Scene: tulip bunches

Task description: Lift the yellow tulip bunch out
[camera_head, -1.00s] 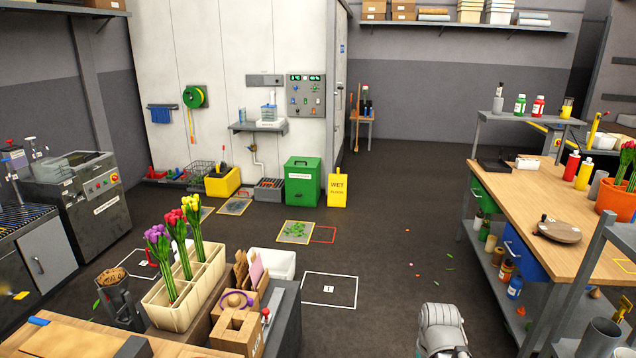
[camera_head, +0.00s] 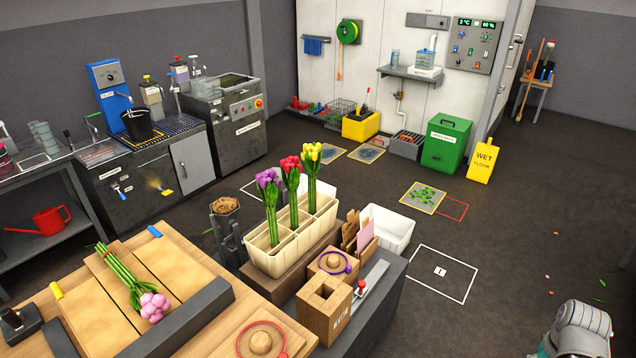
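The yellow tulip bunch (camera_head: 312,160) stands upright in the cream compartment planter (camera_head: 281,257), in the compartment farthest right. The red tulip bunch (camera_head: 291,180) stands in the middle compartment, and the purple tulip bunch (camera_head: 270,200) stands in the nearest one on the left. Stems rise well above the rim and the heads are apart. A grey and white part of my own arm (camera_head: 582,330) shows at the bottom right, well away from the planter. My gripper is not in view.
Close to the planter are a cardboard box (camera_head: 325,312), a white bin (camera_head: 388,230) and a dark pot (camera_head: 228,235). A pink tulip bunch (camera_head: 130,284) lies on the wooden bench at left. Open floor lies to the right.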

